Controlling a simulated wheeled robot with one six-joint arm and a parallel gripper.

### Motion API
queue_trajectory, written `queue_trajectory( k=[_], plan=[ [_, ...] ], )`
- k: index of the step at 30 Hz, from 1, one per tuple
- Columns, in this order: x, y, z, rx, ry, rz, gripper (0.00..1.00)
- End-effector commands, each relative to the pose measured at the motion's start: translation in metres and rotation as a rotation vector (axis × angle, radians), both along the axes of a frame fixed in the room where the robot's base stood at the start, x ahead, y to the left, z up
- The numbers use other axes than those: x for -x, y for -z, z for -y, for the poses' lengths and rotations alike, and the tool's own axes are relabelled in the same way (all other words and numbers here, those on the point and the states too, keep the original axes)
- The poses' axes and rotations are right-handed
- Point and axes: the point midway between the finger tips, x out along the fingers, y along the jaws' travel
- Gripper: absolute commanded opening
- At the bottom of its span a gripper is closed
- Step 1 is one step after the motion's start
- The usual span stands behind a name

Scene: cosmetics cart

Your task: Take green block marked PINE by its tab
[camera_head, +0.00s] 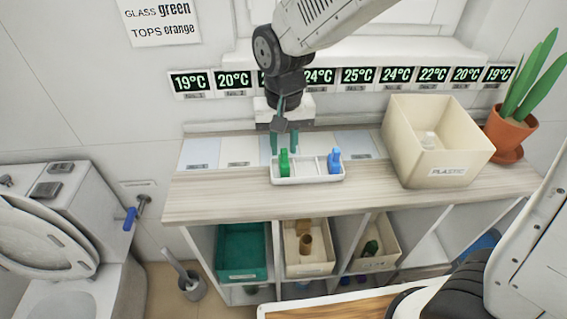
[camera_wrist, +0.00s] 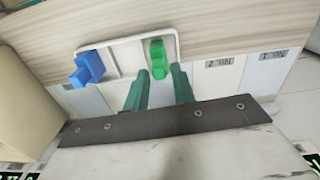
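The green block (camera_head: 284,162) stands upright in the left part of a white divided tray (camera_head: 312,180) on the wooden counter. It also shows in the wrist view (camera_wrist: 158,60), with its narrow upper part; no PINE lettering can be read. My gripper (camera_head: 284,147) hangs above and just behind the green block. In the wrist view my gripper's two green fingers (camera_wrist: 160,80) are spread, with empty space between them, and the block lies just beyond their tips. I see no contact.
A blue block (camera_head: 334,160) stands in the tray's right end. A cream bin labelled PLASTIC (camera_head: 440,171) and a potted plant (camera_head: 510,130) stand to the right. Temperature displays (camera_head: 358,76) line the wall behind. Bins sit on the shelf below. The counter left of the tray is clear.

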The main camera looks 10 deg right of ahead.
Motion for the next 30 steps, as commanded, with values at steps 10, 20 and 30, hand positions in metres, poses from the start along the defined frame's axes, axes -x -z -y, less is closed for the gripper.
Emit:
queue_trajectory(
  k=[10,20,30],
  plan=[
    [-0.002,0.045,0.001,0.001,0.000,-0.002,0.25],
    [-0.002,0.047,0.001,0.000,0.000,0.000,0.06],
    [-0.002,0.046,0.001,0.000,0.000,0.000,0.00]
  ],
)
